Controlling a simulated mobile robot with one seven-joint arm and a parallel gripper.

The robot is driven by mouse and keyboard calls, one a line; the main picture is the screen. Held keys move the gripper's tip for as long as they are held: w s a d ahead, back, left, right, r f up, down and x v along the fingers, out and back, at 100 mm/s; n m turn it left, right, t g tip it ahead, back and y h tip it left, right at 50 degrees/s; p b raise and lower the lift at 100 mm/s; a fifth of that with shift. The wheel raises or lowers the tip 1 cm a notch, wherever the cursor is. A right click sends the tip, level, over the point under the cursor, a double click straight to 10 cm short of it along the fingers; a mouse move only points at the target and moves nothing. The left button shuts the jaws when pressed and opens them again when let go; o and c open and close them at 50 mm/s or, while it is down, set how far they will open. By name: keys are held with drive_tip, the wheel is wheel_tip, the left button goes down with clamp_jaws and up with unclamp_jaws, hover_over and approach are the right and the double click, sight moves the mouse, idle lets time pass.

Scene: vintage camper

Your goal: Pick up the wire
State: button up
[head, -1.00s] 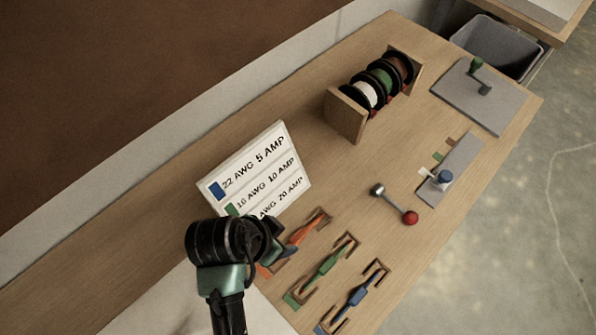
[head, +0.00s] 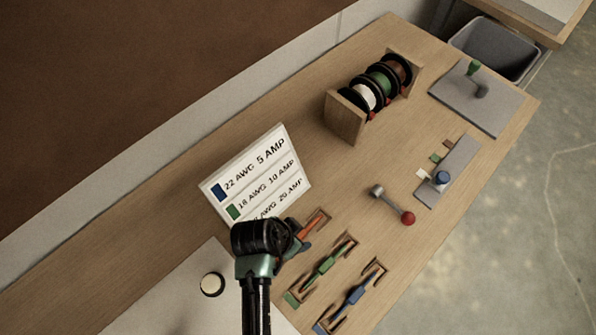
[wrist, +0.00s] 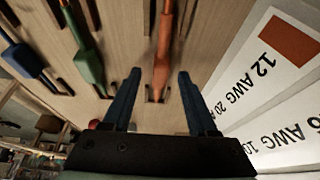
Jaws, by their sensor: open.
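Wire is wound on the spools of a wooden rack at the back: white wire (head: 364,97), green wire (head: 381,81) and brown-red wire (head: 400,68). Long orange (head: 312,226), green (head: 324,262) and blue (head: 356,292) pieces lie in frames on the bench; I cannot tell if these are wires. My gripper (head: 300,238) is by the orange piece, partly hiding it. In the wrist view my open gripper (wrist: 157,77) has the orange piece (wrist: 163,40) ahead, between its finger lines. Nothing is visibly held. The green piece (wrist: 86,60) and blue piece (wrist: 22,58) lie left.
A white sign (head: 262,175) with wire sizes stands close left of my gripper. A red-knobbed lever (head: 392,205), a grey panel with a blue knob (head: 446,176) and a grey plate (head: 480,105) are right. A grey bin (head: 495,50) is beyond. The bench (head: 335,185) has clear wood mid-surface.

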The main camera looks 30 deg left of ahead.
clamp_jaws()
drive_tip(key=shift+r, duration=0.1)
idle(0.3)
